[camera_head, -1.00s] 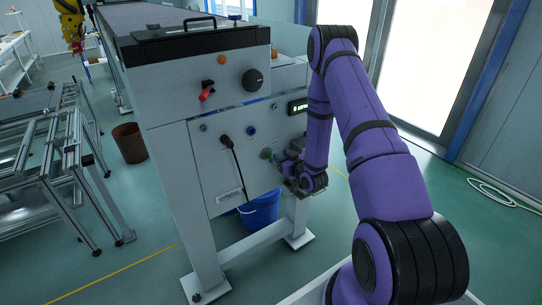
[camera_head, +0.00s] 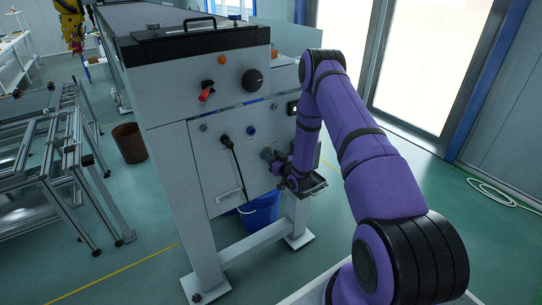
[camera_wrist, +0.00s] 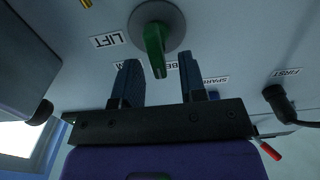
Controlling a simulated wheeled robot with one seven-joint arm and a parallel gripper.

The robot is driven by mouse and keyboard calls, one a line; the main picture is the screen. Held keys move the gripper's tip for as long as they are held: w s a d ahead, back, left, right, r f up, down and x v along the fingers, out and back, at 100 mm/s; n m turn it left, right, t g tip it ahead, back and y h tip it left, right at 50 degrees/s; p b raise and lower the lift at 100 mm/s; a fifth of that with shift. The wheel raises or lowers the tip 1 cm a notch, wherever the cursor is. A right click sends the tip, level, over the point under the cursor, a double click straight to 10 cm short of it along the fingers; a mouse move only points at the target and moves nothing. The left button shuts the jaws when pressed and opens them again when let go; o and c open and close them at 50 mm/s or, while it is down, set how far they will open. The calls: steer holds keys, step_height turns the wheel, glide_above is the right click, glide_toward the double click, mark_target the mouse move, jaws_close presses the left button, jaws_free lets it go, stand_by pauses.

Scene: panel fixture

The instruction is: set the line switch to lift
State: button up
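The line switch (camera_wrist: 154,40) shows in the wrist view as a green lever on a round grey base, set on the pale panel. A LIFT label (camera_wrist: 107,41) is to its left; another label below it is partly hidden by my fingers. The lever points down the picture, away from its base, and its tip shows between my fingertips. My gripper (camera_wrist: 158,70) is open, with a gap on each side of the lever. In the head view my gripper (camera_head: 272,157) is in front of the panel's lower right part and hides the switch.
The panel (camera_head: 215,150) also bears a red-handled switch (camera_head: 206,91), a black knob (camera_head: 252,79) and a plugged black cable (camera_head: 232,158). In the wrist view, SPARE and FIRST labels (camera_wrist: 287,72) are to the right. A blue bucket (camera_head: 260,211) stands below.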

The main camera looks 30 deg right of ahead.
steer(key=shift+w, duration=0.7)
jaws_close()
